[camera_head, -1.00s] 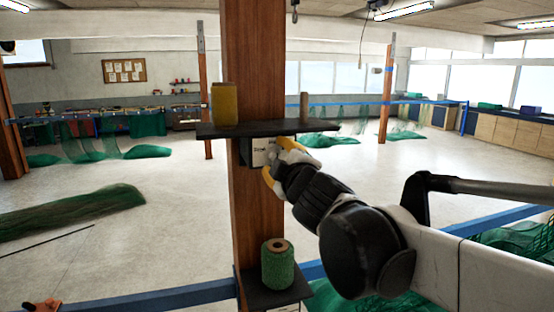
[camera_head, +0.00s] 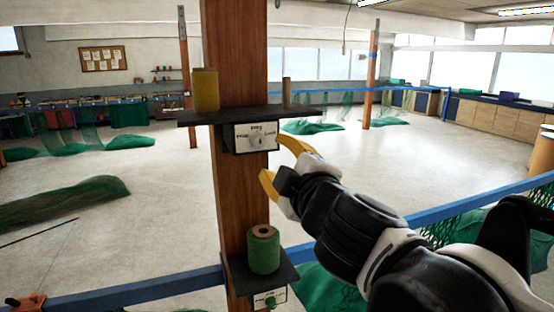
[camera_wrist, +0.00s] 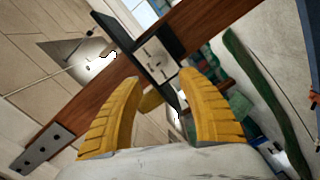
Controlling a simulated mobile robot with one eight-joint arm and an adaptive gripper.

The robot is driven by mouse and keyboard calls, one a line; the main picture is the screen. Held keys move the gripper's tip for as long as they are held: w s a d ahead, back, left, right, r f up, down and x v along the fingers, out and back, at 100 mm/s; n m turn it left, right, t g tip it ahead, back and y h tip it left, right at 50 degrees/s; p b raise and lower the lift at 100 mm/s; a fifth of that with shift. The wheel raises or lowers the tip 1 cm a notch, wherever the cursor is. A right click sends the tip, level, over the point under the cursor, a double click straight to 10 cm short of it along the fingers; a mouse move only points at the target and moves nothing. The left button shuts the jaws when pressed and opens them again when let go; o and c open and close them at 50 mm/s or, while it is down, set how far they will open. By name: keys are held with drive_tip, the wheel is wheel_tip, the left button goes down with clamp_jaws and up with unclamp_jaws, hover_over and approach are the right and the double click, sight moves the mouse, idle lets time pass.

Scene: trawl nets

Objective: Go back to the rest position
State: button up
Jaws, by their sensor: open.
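My gripper (camera_head: 277,163) has yellow fingers, spread open and empty, just right of the wooden post (camera_head: 236,185). The fingers look clear of the box. In the wrist view my gripper (camera_wrist: 160,108) is open, with the white box face (camera_wrist: 156,60) beyond the fingers and the post running diagonally. The small lettering on the box is hard to read.
A yellow spool (camera_head: 206,90) stands on the upper shelf. A green twine spool (camera_head: 263,250) stands on the lower shelf (camera_head: 242,280). A blue rail (camera_head: 140,295) crosses near the post, with green netting (camera_head: 325,288) at right. Open floor (camera_head: 160,200) lies behind.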

drive_tip(key=s+d+f+m+g+h+b, duration=0.1)
drive_tip(key=d+f+m+h+b, duration=0.15)
drive_tip(key=d+f+b, duration=0.6)
drive_tip(key=s+d+f+m+g+h+b, duration=0.15)
drive_tip(key=f+m+b, duration=0.25)
drive_tip(key=f, duration=0.9)
drive_tip(key=s+d+f+m+g+h+b, duration=0.1)
drive_tip(key=s+d+f+m+h+b, duration=0.2)
drive_tip(key=f+b, duration=0.6)
drive_tip(key=s+f+m+g+b, duration=0.2)
drive_tip(key=f+b, duration=0.3)
drive_tip(key=f, duration=0.6)
drive_tip(key=s+d+f+m+g+y+b, duration=0.1)
drive_tip(key=s+f+b, duration=0.3)
drive_tip(key=f, duration=0.8)
drive_tip(key=s+d+f+m+g+y+b, duration=0.1)
drive_tip(key=s+f+m+g+b, duration=0.2)
drive_tip(key=f+b, duration=0.3)
wheel_tip(320, 180, down, 5)
drive_tip(key=shift+s+f, duration=0.2)
drive_tip(key=shift+s, duration=0.4)
